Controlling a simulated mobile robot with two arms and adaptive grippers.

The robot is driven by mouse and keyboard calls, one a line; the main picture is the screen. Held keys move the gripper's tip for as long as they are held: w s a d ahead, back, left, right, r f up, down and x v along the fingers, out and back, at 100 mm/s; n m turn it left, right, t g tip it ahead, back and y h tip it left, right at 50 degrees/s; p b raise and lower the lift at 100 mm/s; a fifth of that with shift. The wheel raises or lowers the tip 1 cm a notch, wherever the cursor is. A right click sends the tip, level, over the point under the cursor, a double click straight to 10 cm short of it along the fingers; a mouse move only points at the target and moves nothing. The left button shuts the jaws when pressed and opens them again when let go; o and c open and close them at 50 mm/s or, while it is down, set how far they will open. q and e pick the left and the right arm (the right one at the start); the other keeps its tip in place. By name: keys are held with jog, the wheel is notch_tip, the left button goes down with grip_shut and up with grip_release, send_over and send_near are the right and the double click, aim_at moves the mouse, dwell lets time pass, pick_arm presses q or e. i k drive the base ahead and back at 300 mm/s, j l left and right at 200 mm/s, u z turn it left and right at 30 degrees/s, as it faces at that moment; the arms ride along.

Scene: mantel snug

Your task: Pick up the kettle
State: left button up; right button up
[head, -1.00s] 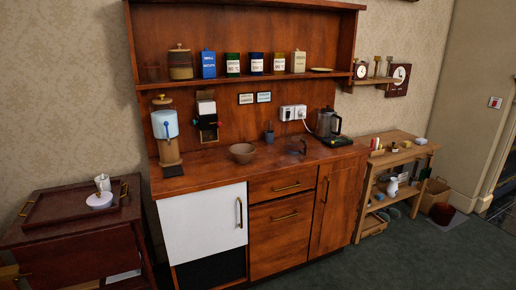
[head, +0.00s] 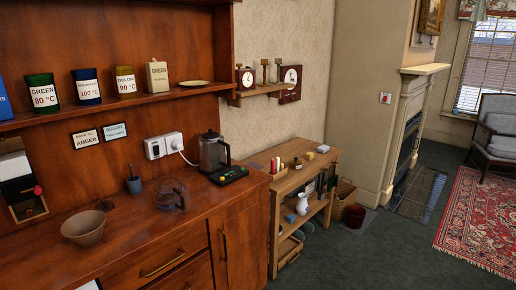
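The kettle (head: 210,152) stands upright on a dark base (head: 228,174) at the right end of the wooden cabinet's counter (head: 150,228). It has a grey, see-through-looking body and a black handle on its right side. The base has a small green light. A white cord runs from a white wall socket (head: 163,145) towards the kettle. Neither of my grippers shows in the head view.
A glass jug (head: 171,194) and a brown bowl (head: 84,228) stand on the counter left of the kettle, with a small dark pot (head: 134,185) behind. A shelf of tins overhangs the counter. A low wooden shelf unit (head: 303,178) stands to the right.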

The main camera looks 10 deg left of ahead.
aim_at(212, 153)
jog(key=i+l+u, duration=0.35)
jog(key=i, duration=0.2)
jog(key=i+l+u, duration=0.35)
jog(key=i+l, duration=0.1)
jog(key=i, duration=0.05)
